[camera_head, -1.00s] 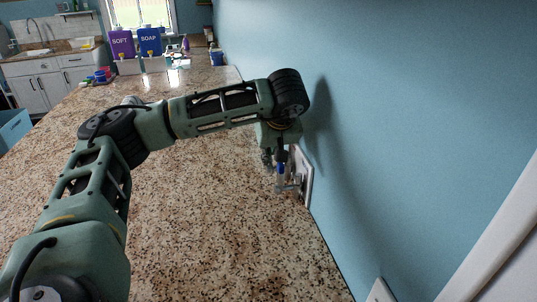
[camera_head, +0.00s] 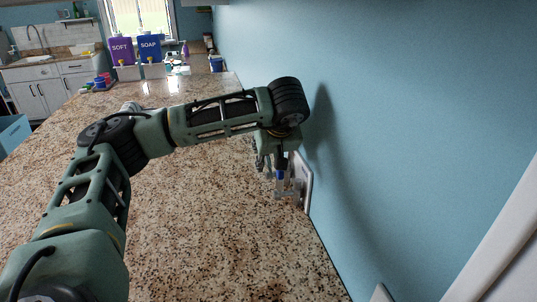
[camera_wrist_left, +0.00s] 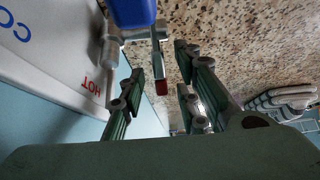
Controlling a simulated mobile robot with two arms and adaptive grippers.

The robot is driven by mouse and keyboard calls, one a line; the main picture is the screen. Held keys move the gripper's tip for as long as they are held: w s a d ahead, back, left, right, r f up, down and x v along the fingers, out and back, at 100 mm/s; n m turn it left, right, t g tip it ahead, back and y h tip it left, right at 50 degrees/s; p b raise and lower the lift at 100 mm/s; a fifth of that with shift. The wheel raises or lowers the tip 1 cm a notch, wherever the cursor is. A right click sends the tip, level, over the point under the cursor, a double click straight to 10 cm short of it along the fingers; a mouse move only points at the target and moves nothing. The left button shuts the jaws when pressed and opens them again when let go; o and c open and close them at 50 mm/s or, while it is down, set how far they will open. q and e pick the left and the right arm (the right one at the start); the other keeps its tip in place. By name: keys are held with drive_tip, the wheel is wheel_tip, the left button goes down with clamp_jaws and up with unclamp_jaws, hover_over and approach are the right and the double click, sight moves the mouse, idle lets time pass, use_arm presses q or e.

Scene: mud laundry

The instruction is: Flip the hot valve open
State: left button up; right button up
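A white valve plate (camera_head: 303,180) is on the blue wall above the speckled counter. In the left wrist view the plate (camera_wrist_left: 55,50) shows upside down, with a red "HOT" label and part of a blue label. A blue handle (camera_wrist_left: 132,12) is at the top of that view. A red-tipped handle (camera_wrist_left: 161,87) lies between the fingers of my left gripper (camera_wrist_left: 160,88). The gripper is open, with gaps visible beside this handle. In the head view my left gripper (camera_head: 271,165) is close to the plate, next to the blue handle (camera_head: 280,174). My right gripper is not in view.
The granite counter (camera_head: 210,230) is mostly clear around my left arm. The blue wall (camera_head: 400,130) is close on the right. Purple SOFT (camera_head: 121,50) and blue SOAP (camera_head: 150,47) containers stand far back. A grey ribbed object (camera_wrist_left: 282,98) shows in the wrist view.

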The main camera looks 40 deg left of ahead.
use_arm(q)
drive_tip(key=v, duration=1.2)
drive_tip(key=shift+d, duration=0.1)
